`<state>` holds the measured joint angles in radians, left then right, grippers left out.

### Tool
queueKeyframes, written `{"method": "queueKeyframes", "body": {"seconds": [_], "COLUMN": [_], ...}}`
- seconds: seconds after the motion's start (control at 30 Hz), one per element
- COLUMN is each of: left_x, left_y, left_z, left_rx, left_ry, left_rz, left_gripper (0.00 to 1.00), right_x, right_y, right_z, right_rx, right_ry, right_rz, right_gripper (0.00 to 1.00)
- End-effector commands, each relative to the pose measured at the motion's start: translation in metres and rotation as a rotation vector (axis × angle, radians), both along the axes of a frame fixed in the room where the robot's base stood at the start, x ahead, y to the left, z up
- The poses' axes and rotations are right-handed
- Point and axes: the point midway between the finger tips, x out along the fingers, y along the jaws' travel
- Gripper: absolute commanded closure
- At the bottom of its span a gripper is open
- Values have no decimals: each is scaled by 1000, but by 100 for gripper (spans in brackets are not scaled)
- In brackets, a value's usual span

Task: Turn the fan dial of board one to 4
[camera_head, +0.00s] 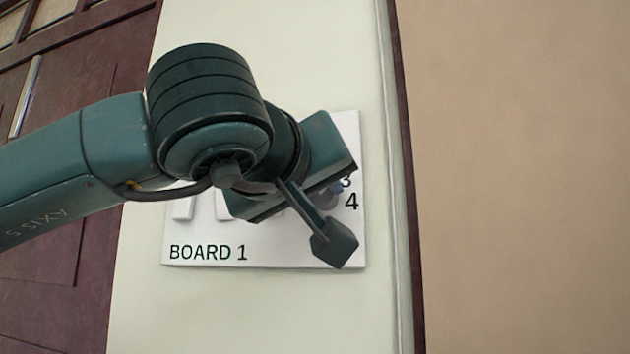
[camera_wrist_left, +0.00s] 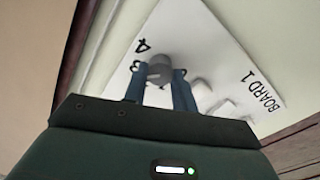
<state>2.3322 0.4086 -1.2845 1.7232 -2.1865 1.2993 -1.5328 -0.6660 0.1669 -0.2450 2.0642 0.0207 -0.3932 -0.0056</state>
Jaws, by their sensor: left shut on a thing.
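Board one (camera_head: 290,254) is a white panel on a pale wall, labelled "BOARD 1"; it also shows in the left wrist view (camera_wrist_left: 215,50). Its grey fan dial (camera_wrist_left: 160,67) sits between the fingers of my left gripper (camera_wrist_left: 159,80), which is shut on it. The printed 4 and 3 show beside the dial. In the head view my left gripper (camera_head: 326,195) covers most of the dial and part of the numbers, with 4 and part of 3 visible at its right. I cannot tell which number the dial points to. My right gripper is not in view.
White switches (camera_head: 183,208) stand on the board left of the dial, partly behind my left arm; they also show in the left wrist view (camera_wrist_left: 201,92). A dark red panelled door (camera_head: 60,270) is at the left. A plain tan wall (camera_head: 520,180) fills the right.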

Motion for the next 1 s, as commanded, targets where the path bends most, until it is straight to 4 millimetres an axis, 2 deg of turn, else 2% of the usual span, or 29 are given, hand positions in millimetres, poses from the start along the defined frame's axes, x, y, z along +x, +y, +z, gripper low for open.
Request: {"method": "queueKeyframes", "body": {"seconds": [0.6, 1.0], "left_x": [0, 0], "left_y": [-1, -1], "left_z": [1, -1], "left_rx": [559, 844], "left_ry": [-178, -271], "left_rz": [0, -2], "left_gripper": [96, 96], "right_x": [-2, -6], "right_y": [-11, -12], "right_z": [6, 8], "right_rx": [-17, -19], "right_ry": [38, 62], "right_rz": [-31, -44], "right_gripper": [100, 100]}}
